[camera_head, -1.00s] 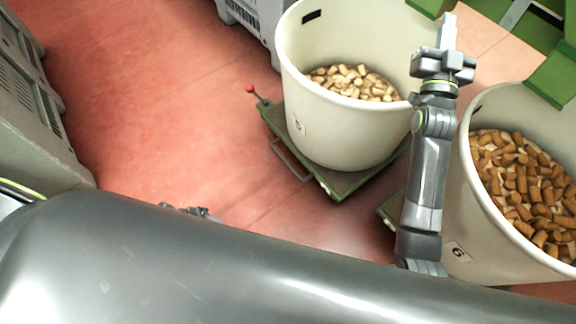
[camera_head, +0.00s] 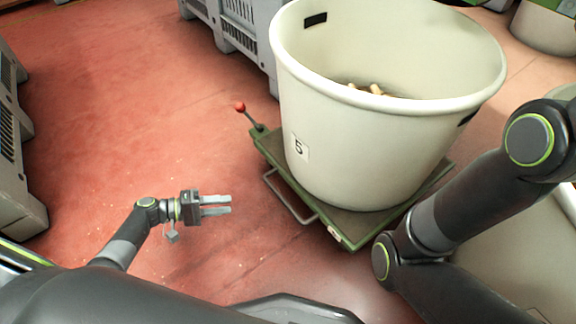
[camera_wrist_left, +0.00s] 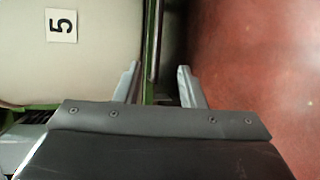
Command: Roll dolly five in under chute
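Dolly five is a flat green dolly (camera_head: 345,232) on the red floor, with a metal loop handle (camera_head: 290,203) on its near left side. A red-knobbed lever (camera_head: 240,106) stands at its left corner. It carries a large cream tub (camera_head: 370,150) with a "5" label (camera_head: 298,147) and a few corks (camera_head: 372,89) showing inside. My left gripper (camera_head: 230,204) is open and empty, left of the handle. In the left wrist view its fingers (camera_wrist_left: 157,85) stand apart, with the green dolly edge and a thin bar in line with the gap. My right gripper is out of view.
My right arm crosses the right side, in front of another pale tub (camera_head: 490,265). A grey slatted crate (camera_head: 235,30) stands behind the dolly, and another grey crate (camera_head: 15,150) at the left edge. Red floor (camera_head: 130,110) between them is clear. No chute is identifiable.

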